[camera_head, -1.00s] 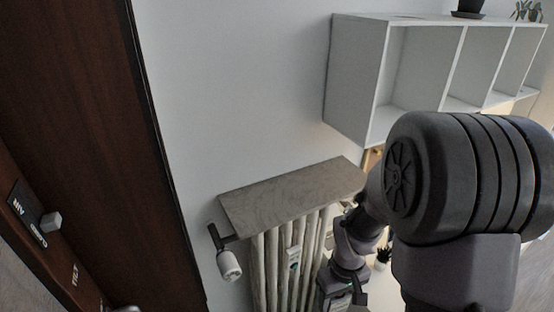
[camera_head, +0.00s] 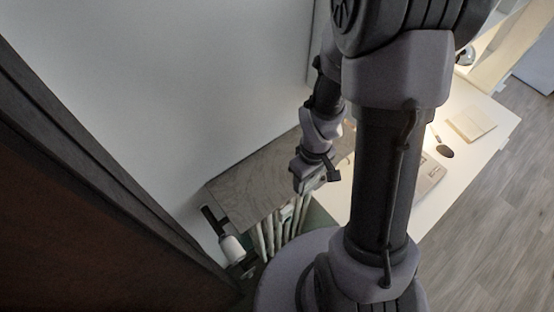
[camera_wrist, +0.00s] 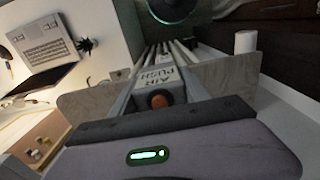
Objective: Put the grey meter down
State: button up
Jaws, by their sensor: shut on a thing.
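My gripper (camera_wrist: 158,86) is shut on the grey meter (camera_wrist: 164,88), a small grey block with dark lettering and a round orange-red spot, seen between the fingers in the wrist view. In the head view my gripper (camera_head: 312,184) hangs above the right part of the grey wood-grain shelf board (camera_head: 245,188) over the radiator; the meter cannot be made out clearly there. The board also shows in the wrist view (camera_wrist: 90,104), behind and below the meter. I cannot tell whether the meter touches the board.
Radiator ribs (camera_head: 272,234) and a white valve knob (camera_head: 231,248) are below the board. A white desk (camera_head: 455,185) with a laptop (camera_wrist: 45,52) stands beside it, and a small dark plant (camera_wrist: 87,45) is near the laptop. The board's left part is bare. A dark door stands at left.

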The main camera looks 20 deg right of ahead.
jog(key=w+a, duration=0.2)
jog(key=w+a+p, duration=0.1)
jog(key=w+a, duration=0.1)
jog(key=a, duration=0.1)
jog(key=w+a+f+p, duration=0.1)
jog(key=w+a, duration=0.1)
jog(key=w, duration=0.1)
jog(key=shift+a, duration=0.2)
notch_tip(320, 180, down, 3)
jog(key=shift+f+p, duration=0.2)
jog(key=shift+p, duration=0.25)
jog(key=shift+w+f, duration=0.1)
jog(key=shift+w, duration=0.05)
jog(key=shift+a+f+b, duration=0.1)
jog(key=shift+f+b, duration=0.05)
jog(key=shift+b, duration=0.15)
jog(key=o, duration=1.5)
jog(key=shift+c, duration=0.2)
